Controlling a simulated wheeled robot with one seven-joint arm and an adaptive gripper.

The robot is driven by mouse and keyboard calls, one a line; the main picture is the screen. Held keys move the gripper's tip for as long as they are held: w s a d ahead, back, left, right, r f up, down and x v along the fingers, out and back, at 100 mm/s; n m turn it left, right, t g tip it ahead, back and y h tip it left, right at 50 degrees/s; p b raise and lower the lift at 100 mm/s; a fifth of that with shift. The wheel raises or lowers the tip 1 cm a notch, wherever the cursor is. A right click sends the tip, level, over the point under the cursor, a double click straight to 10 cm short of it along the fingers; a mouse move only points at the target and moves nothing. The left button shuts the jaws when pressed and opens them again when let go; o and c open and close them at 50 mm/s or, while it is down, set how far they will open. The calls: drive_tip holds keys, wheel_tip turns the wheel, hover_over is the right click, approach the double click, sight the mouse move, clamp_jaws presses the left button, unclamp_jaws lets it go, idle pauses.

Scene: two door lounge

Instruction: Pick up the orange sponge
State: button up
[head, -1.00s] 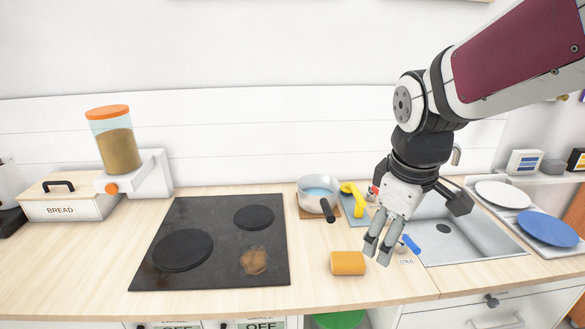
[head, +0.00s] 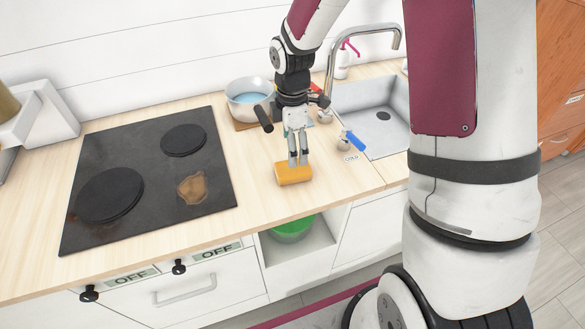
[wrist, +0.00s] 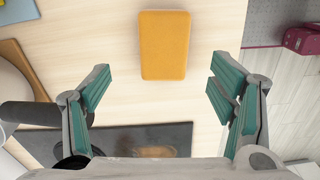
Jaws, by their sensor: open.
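The orange sponge (head: 294,175) lies on the wooden counter, right of the black cooktop. It also shows in the wrist view (wrist: 165,45) as a flat rounded block at the top middle. My gripper (head: 298,163) points down over the counter, just at the sponge's back edge in the head view. In the wrist view my gripper (wrist: 160,88) is open, with the sponge ahead of the fingertips and between their lines. Nothing is between the fingers except counter and part of the cooktop. I cannot tell the exact height of the fingertips above the sponge.
The cooktop (head: 150,175) with a brown stain lies left of the sponge. A pot (head: 250,98) with a dark handle stands behind. The counter's front edge is close in front of the sponge.

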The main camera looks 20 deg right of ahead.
sight(293, 171)
wheel_tip(293, 171, down, 3)
drive_tip(key=shift+r, duration=0.1)
drive_tip(key=f, duration=0.3)
drive_tip(key=f+p, duration=0.1)
drive_tip(key=shift+s+f, duration=0.25)
drive_tip(key=shift+s, duration=0.1)
drive_tip(key=shift+w+f, duration=0.1)
drive_tip(key=shift+f, duration=0.35)
drive_tip(key=c, duration=1.1)
